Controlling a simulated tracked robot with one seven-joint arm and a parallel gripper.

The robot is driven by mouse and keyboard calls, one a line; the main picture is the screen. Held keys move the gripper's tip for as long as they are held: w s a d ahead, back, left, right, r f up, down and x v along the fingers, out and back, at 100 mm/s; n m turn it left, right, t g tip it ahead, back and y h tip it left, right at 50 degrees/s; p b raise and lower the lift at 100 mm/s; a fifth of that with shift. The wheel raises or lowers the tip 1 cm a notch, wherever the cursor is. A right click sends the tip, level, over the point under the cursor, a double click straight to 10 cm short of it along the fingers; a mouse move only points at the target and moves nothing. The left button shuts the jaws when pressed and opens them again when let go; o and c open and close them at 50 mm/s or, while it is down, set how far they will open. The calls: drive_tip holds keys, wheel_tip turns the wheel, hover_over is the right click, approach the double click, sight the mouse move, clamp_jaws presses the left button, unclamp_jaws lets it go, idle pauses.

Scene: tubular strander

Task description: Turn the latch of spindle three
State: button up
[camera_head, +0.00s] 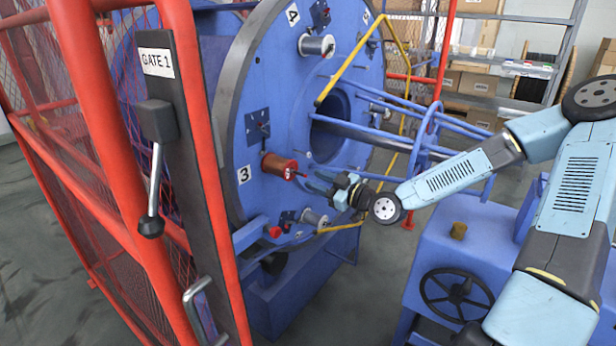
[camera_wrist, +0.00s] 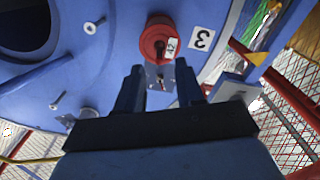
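Spindle three carries a copper-red spool (camera_head: 279,167) on the blue disc, beside the number plate 3 (camera_head: 244,175). Its latch (camera_head: 264,130) is a small dark lever on a blue plate above the spool. In the wrist view the red spool (camera_wrist: 157,38) is at top centre with the number plate 3 (camera_wrist: 201,39) to its right. The latch (camera_wrist: 161,78) shows below the spool, between my fingers in the picture. My gripper (camera_head: 316,182) is open and empty, in front of the disc near the spool, apart from the latch. The lever's exact angle is hard to tell.
A red mesh guard with GATE 1 post (camera_head: 184,150) and its lever handle (camera_head: 152,200) stands at left. Blue rods and a ring (camera_head: 425,125) run right of the disc. A yellow bar (camera_head: 345,70) crosses the disc. A handwheel (camera_head: 456,296) stands below my arm.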

sight(304, 176)
drive_tip(key=shift+x, duration=2.7)
drive_tip(key=shift+c, duration=0.3)
clamp_jaws()
